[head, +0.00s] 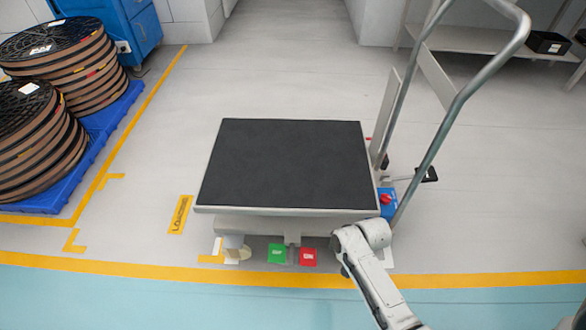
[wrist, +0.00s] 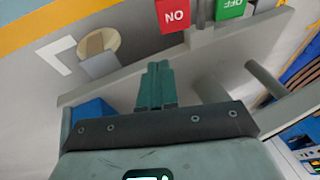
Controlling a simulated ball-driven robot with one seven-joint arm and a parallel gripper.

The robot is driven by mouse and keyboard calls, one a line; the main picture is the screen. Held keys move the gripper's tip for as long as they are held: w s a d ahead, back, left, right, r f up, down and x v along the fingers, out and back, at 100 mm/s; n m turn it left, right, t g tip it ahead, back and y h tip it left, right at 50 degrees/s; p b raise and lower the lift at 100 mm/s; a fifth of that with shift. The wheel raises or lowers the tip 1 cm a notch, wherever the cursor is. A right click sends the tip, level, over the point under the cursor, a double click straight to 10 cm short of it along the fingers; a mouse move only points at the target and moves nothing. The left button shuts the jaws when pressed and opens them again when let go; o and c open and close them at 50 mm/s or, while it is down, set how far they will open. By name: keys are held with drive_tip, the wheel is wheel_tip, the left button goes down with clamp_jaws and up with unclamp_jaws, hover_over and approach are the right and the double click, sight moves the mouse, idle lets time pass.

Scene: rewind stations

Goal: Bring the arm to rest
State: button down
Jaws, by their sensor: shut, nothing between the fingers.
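My gripper (wrist: 156,72) shows in the wrist view with its teal fingers together and nothing between them. Its fingertips point toward the cart's lower frame, close to the pedals, and I see no contact. In the head view my arm (head: 367,270) reaches up from the bottom edge to the front right corner of the cart. The gripper itself cannot be made out there.
A cart with a black top (head: 287,165) and tall metal handle (head: 450,115) stands just ahead. A green pedal (head: 277,253) and a red pedal (head: 308,257) sit below its front edge. Reels (head: 55,50) are stacked on a blue pallet (head: 105,125) at left. Floor left of the cart is clear.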

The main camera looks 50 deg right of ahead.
drive_tip(key=s+a+r+n+g, duration=0.2)
drive_tip(key=s+a+r+n, duration=0.4)
drive_tip(key=r, duration=0.3)
drive_tip(key=s+a+r+n+g, duration=0.25)
drive_tip(key=a+r+n, duration=0.25)
drive_tip(key=a+r, duration=0.4)
wheel_tip(320, 180, up, 24)
drive_tip(key=p, duration=2.4)
drive_tip(key=shift+d+f+t+p, duration=0.2)
drive_tip(key=shift+t+p, duration=0.1)
drive_tip(key=shift+t, duration=0.05)
